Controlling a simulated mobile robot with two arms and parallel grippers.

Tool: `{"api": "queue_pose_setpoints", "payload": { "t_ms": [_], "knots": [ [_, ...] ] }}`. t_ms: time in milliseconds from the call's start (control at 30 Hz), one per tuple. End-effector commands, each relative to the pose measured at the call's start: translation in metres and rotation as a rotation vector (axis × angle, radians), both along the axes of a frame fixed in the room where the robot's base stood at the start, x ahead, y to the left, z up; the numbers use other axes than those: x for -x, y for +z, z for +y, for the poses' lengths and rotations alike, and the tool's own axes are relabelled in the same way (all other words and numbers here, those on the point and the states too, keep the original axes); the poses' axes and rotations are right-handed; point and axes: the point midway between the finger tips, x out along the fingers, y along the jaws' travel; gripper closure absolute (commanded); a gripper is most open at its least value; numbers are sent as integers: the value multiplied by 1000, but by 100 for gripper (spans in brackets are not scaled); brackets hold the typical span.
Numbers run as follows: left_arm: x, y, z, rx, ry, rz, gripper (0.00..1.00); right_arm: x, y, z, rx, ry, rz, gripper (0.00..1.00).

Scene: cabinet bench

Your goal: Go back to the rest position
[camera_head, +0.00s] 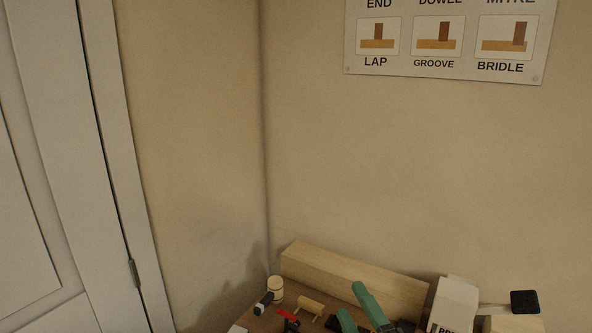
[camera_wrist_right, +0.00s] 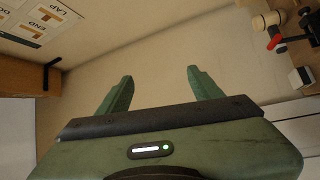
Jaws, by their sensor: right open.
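My right gripper (camera_head: 357,308) shows at the bottom of the head view, low over the bench, with green fingers. In the right wrist view its two fingers (camera_wrist_right: 160,82) stand wide apart with nothing between them, the wall behind them. My left gripper is in neither view.
A long wooden beam (camera_head: 350,280) lies along the back of the bench. A mallet (camera_head: 275,288), a red tool (camera_head: 288,318) and a small wood piece (camera_head: 310,305) lie left of my gripper. A white box (camera_head: 454,303) and a black-ended object (camera_head: 524,301) stand right. A joint poster (camera_head: 445,45) hangs above.

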Motion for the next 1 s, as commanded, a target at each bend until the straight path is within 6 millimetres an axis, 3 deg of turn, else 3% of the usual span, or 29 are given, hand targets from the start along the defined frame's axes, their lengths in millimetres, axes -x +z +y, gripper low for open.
{"api": "queue_pose_setpoints", "payload": {
  "t_ms": [33,100,200,300,500,833,1000],
  "knots": [
    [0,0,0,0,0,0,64,6,-22,-27,-141,-105,135,35],
    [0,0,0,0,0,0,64,21,-59,-61,-320,-250,331,35],
    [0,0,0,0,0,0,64,59,-117,-94,-525,-428,601,35],
    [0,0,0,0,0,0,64,103,-162,-107,-664,-562,827,35],
    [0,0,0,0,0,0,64,179,-211,-109,-809,-724,1135,35],
    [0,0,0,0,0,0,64,282,-241,-94,-921,-890,1501,35],
    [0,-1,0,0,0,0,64,269,-288,-93,-908,-898,1514,35]
  ]
}}
